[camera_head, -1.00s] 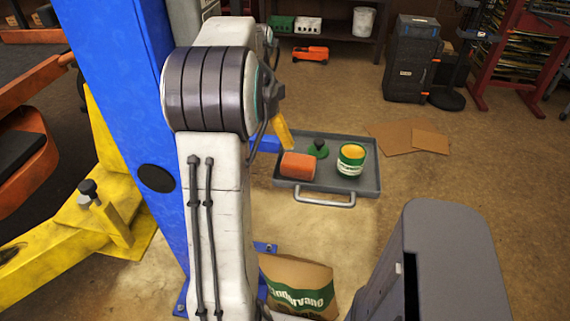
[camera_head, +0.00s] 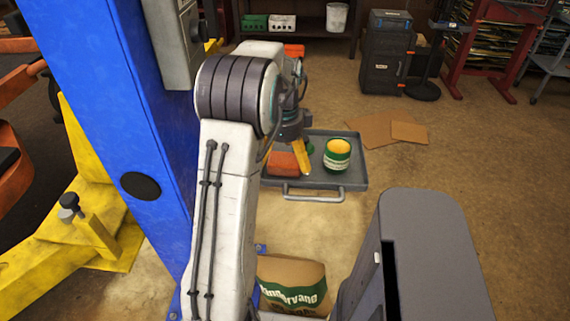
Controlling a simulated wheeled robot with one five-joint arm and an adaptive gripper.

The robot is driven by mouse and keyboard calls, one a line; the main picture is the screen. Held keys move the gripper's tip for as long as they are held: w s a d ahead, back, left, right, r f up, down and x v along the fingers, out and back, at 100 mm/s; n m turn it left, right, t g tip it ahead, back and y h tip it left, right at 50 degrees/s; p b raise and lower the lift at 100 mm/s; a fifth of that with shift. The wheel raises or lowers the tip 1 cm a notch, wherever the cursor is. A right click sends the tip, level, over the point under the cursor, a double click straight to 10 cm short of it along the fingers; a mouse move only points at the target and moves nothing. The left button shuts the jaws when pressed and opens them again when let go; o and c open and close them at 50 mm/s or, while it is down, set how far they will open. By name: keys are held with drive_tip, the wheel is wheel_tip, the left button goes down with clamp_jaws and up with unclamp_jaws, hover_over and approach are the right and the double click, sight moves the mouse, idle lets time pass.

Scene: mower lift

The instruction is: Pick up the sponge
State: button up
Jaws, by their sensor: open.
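The orange sponge (camera_head: 281,163) lies in the left part of a grey tray (camera_head: 350,174) with a front handle. My gripper (camera_head: 302,160) points down over the tray. Its yellow finger shows at the sponge's right end and covers part of it. The gripper is open, with nothing visible in it. I cannot tell whether the finger touches the sponge. My arm hides the tray's left side.
A green and yellow tin (camera_head: 337,155) stands in the tray, right of the gripper. A green item (camera_head: 310,147) is mostly hidden behind the finger. A blue post (camera_head: 105,100) stands left of my arm. A paper bag (camera_head: 292,285) is in front; cardboard (camera_head: 385,130) lies behind.

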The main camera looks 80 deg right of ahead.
drive_tip(key=shift+f, duration=0.9)
drive_tip(key=shift+c, duration=0.2)
drive_tip(key=c, duration=1)
drive_tip(key=shift+r, duration=0.2)
drive_tip(key=shift+d+r, duration=0.1)
drive_tip(key=shift+r, duration=0.5)
wheel_tip(320, 180, up, 2)
drive_tip(key=shift+r, duration=0.25)
drive_tip(key=s+a+r, duration=0.1)
drive_tip(key=a+r, duration=0.1)
drive_tip(key=a, duration=0.1)
drive_tip(key=s+a+r+b, duration=0.1)
drive_tip(key=a+r, duration=0.1)
drive_tip(key=a, duration=0.2)
drive_tip(key=s+a+r, duration=0.1)
drive_tip(key=a+r, duration=0.2)
drive_tip(key=a, duration=0.1)
drive_tip(key=shift+s+a+b, duration=0.15)
drive_tip(key=shift+b, duration=0.2)
